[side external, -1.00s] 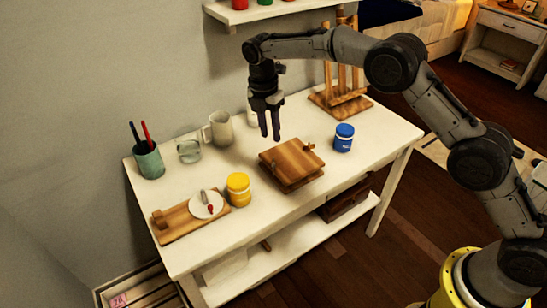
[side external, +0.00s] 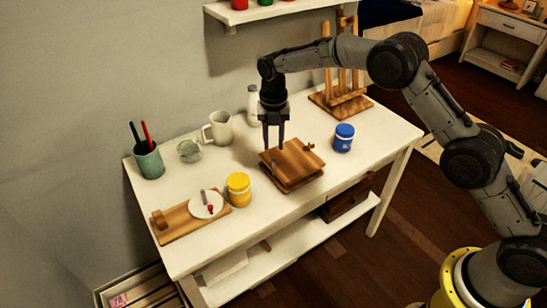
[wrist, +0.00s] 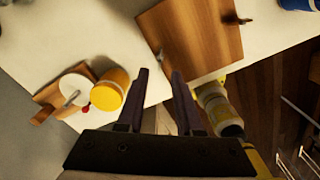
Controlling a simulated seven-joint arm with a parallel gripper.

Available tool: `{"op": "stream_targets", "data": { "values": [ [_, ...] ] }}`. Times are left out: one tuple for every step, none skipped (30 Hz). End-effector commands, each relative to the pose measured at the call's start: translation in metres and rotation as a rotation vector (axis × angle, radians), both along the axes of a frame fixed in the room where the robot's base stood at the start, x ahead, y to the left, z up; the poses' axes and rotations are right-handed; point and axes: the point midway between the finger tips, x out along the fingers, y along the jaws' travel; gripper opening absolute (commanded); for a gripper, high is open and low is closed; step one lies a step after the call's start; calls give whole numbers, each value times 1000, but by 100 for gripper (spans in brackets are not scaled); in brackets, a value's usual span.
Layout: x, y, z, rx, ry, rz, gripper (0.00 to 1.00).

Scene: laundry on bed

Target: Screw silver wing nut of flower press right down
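The flower press (side external: 296,164) is a stack of square wooden boards near the table's front edge; it fills the upper middle of the wrist view (wrist: 195,40). A small upright fastener (side external: 274,162) stands at its left side, and a brownish one (side external: 309,147) at its far right corner. One winged fastener (wrist: 238,19) shows at the board's right edge in the wrist view. I cannot tell surely which is the silver wing nut. My gripper (side external: 274,149) points down above the press's left side, fingers apart and empty. Its fingers (wrist: 160,74) also show in the wrist view.
A yellow jar (side external: 238,190) stands left of the press and a blue jar (side external: 344,138) right of it. A mug (side external: 218,129), a glass (side external: 189,151), a pen cup (side external: 149,160) and a wooden board with a white plate (side external: 207,205) lie further left. An easel (side external: 342,100) stands behind.

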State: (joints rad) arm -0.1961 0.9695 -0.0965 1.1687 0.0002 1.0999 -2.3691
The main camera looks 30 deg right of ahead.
Motion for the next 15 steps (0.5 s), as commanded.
{"op": "stream_targets", "data": {
  "values": [
    [-1, 0, -12, -1, 4, 0, 35],
    [-1, 0, -17, -1, 4, 0, 35],
    [-1, 0, -24, -1, 4, 0, 35],
    [-1, 0, -29, -1, 4, 0, 35],
    [-1, 0, -34, -1, 3, 0, 35],
    [-1, 0, -40, -1, 3, 0, 35],
    [-1, 0, -44, -1, 3, 0, 35],
    [-1, 0, -48, -1, 3, 0, 35],
    [-1, 0, -52, -1, 3, -1, 35],
    [-1, 0, -55, -1, 3, -1, 35],
    [-1, 0, -57, 0, 1, -1, 35],
    [0, 0, -60, 0, 1, -1, 35],
    [0, 0, -61, 0, 0, -1, 35],
    [0, 0, -62, 0, 0, -1, 35],
    [0, 0, -64, 0, 0, -1, 35]
  ]
}}
